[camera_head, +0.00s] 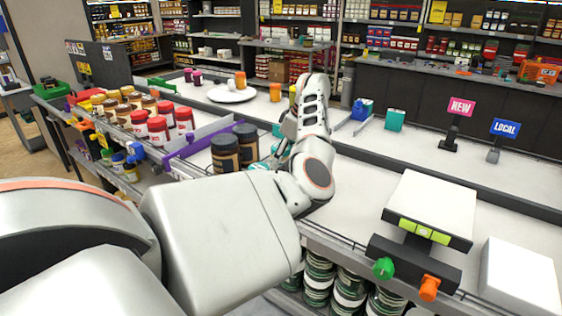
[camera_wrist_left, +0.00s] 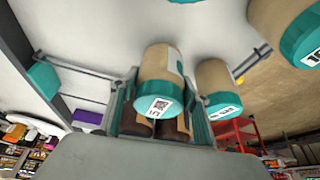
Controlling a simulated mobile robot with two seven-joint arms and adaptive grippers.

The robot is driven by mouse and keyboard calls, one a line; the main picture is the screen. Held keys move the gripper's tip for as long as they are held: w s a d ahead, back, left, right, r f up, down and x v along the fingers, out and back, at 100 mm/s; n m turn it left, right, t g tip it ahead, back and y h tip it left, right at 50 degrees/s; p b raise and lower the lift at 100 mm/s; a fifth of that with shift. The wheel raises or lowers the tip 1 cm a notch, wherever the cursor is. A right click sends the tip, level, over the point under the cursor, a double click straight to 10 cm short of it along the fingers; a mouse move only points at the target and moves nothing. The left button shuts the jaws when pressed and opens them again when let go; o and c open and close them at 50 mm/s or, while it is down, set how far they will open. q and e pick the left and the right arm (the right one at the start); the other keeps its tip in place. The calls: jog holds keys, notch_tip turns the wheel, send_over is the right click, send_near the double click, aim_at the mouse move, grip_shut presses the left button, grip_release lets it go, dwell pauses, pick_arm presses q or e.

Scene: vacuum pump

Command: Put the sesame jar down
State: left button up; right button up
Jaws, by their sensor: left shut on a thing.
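The jar that I take as the sesame jar (camera_wrist_left: 158,92) is tan with a teal lid that bears a white label. In the left wrist view it sits between the fingers of my left gripper (camera_wrist_left: 162,110), which is shut on it. In the head view my left gripper (camera_head: 281,150) is mostly hidden behind its own wrist, at the counter beside two dark-lidded brown jars (camera_head: 228,153). Only bits of teal show there. Whether the held jar touches the surface cannot be told. My right gripper is out of view.
Similar teal-lidded jars (camera_wrist_left: 218,88) stand close beside the held one, with another at the upper right (camera_wrist_left: 285,35). Red-lidded jars (camera_head: 158,129) and a purple divider (camera_head: 196,139) are to the left. A scale (camera_head: 432,205) stands right; white counter between is clear.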

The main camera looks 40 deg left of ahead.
pick_arm(q)
jog(key=shift+f, duration=0.85)
jog(key=shift+f, duration=0.15)
jog(key=o, duration=1.5)
